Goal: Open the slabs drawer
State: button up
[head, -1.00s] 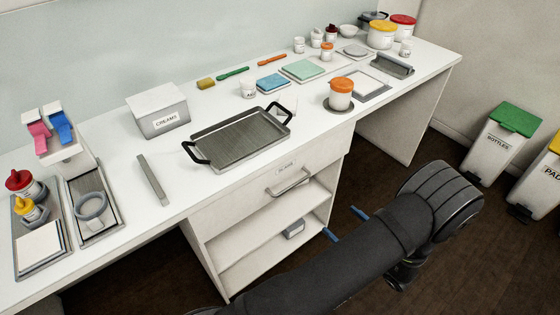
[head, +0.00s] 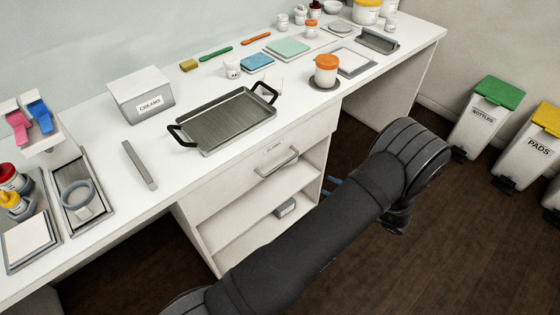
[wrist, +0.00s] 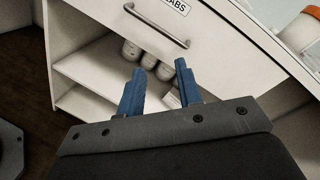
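The slabs drawer (head: 240,182) is the white front under the counter, with a grey bar handle (head: 280,163) and a small label above it. It appears shut. In the wrist view the drawer front (wrist: 205,38) fills the top, with its handle (wrist: 156,27) and a label (wrist: 175,6) partly cut off, ending in "ABS". My gripper (wrist: 156,82) has two blue fingers spread apart with nothing between them. It is below and short of the handle, not touching it.
Open shelves below the drawer hold a small grey box (head: 286,207) and, in the wrist view, several pale rounded containers (wrist: 132,50). On the counter are a black-handled tray (head: 225,120), a creams box (head: 141,96) and an orange-lidded jar (head: 326,72). Bins (head: 488,115) stand at right.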

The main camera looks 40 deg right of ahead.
jog(key=w+d+n+g+y, duration=0.1)
jog(key=w+n, duration=0.1)
jog(key=n, duration=0.4)
jog(key=n+g+y, duration=0.1)
jog(key=n+y, duration=0.1)
jog(key=n, duration=0.2)
send_near(283, 163)
jog(key=x, duration=1)
jog(key=shift+f, duration=0.3)
grip_shut()
